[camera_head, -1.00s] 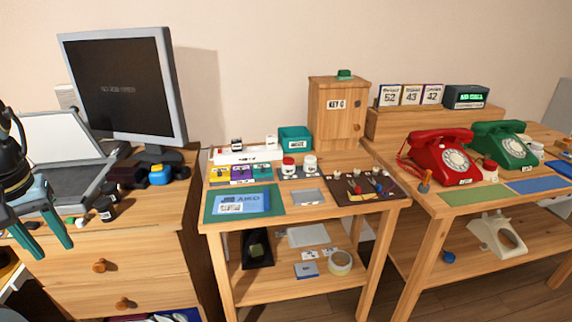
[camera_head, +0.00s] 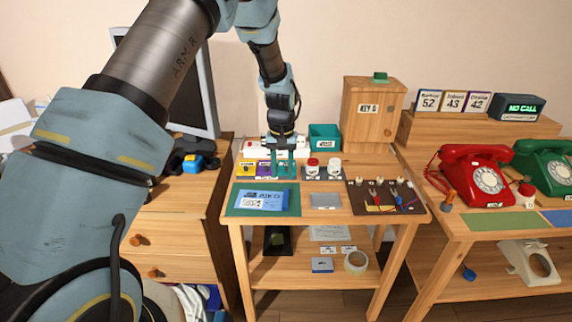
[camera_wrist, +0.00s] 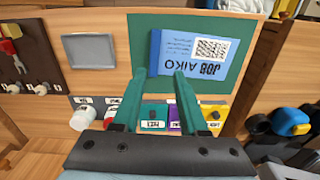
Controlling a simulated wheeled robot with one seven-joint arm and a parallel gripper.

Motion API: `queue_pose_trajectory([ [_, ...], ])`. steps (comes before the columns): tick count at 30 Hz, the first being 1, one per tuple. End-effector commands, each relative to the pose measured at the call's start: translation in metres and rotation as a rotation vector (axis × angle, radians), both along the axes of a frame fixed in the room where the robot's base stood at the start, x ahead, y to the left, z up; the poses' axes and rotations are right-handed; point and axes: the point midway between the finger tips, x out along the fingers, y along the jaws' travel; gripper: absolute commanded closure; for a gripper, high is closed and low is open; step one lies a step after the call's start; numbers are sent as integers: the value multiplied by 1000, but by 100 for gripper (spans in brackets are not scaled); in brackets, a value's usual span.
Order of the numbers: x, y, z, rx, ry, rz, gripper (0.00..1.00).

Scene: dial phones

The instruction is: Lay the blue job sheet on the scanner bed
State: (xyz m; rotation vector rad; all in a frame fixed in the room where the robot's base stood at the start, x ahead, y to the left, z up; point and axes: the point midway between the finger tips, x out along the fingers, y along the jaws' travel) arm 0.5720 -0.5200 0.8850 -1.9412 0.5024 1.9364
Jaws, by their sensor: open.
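The blue job sheet (camera_head: 262,200) lies flat on a green mat (camera_head: 292,208) at the front left of the middle table. In the wrist view the sheet (camera_wrist: 172,52) shows "JOB AIKO" and a square code. My gripper (camera_head: 284,172) is open and empty, behind the sheet and above the row of coloured tags. In the wrist view the open fingers (camera_wrist: 160,76) point towards the sheet's near edge and stand apart from it. The scanner bed is hidden behind my arm; a white panel, probably its raised lid (camera_head: 14,118), shows at the far left.
White-lidded and red-lidded jars (camera_head: 312,165), a teal bin (camera_head: 324,136) and a wooden key cabinet (camera_head: 373,112) stand behind the mat. A grey plate (camera_head: 325,200) and a dark tool board (camera_head: 358,208) lie to its right. The monitor (camera_head: 205,95) is partly covered by my arm.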

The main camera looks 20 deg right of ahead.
Motion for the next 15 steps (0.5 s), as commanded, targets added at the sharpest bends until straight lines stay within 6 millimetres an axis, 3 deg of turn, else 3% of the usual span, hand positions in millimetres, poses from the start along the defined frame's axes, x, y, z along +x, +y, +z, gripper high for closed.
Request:
queue_pose_trajectory([
  [3, -3, -11, -6, 4, 3, -11, 57],
  [8, -3, -11, -15, 4, 3, -11, 57],
  [15, -3, -11, -43, 4, 3, -11, 57],
])
